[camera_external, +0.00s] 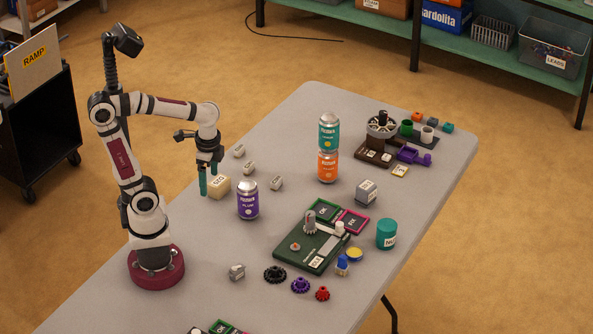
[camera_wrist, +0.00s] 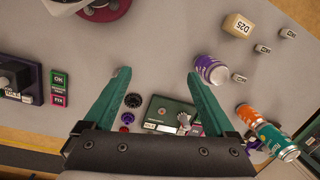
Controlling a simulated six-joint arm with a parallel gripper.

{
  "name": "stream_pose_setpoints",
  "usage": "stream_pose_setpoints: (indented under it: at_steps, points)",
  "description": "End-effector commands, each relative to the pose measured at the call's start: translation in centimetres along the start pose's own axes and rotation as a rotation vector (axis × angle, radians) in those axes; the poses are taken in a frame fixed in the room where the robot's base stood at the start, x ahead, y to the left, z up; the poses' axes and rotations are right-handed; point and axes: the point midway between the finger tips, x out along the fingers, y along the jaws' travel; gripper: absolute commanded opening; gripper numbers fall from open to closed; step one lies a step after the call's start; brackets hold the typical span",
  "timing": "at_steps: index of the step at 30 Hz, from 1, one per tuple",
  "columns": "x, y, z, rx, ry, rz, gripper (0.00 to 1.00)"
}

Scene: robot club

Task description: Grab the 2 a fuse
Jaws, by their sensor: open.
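I cannot pick out the 2 A fuse for certain, as the small labels are too blurred to read. Candidates are several small pale labelled blocks near my gripper: one at the back (camera_external: 239,150), one in the middle (camera_external: 249,167) and one at the right (camera_external: 276,183). In the wrist view they lie at the upper right, including one (camera_wrist: 262,48) beside the larger beige block. My gripper (camera_external: 208,184) has teal fingers and hangs above the table beside that beige block. In the wrist view my gripper (camera_wrist: 158,75) is open, with bare grey table between its fingertips.
The beige block (camera_external: 219,188) and a purple can (camera_external: 248,199) stand close to my gripper. Stacked teal and orange cans (camera_external: 328,150) stand farther back. A green board (camera_external: 290,255), gears (camera_external: 275,274) and a teal pot (camera_external: 386,234) occupy the front right.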

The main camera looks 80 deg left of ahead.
Motion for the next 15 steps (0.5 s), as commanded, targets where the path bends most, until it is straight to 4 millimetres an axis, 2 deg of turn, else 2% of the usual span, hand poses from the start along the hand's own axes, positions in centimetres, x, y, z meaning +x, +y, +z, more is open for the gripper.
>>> stream_pose_setpoints:
  at_steps: [1, 2, 4, 5, 6, 9, 12, 15]
  points:
    - [-0.7, -3.4, -2.4, 0.009, -0.003, 0.02, 0.9]
    - [-1.0, -5.8, -3.9, 0.023, 0.001, 0.032, 0.9]
    - [-0.6, -11.9, -6.9, 0.059, 0.016, 0.056, 0.9]
    - [0.0, -14.7, -7.8, 0.075, 0.024, 0.065, 0.9]
    - [1.2, -18.3, -8.7, 0.097, 0.036, 0.075, 0.9]
    - [5.0, -25.8, -9.2, 0.145, 0.066, 0.089, 0.9]
    - [8.3, -30.4, -8.6, 0.183, 0.089, 0.092, 0.9]
    - [10.2, -32.4, -8.1, 0.203, 0.101, 0.091, 0.9]
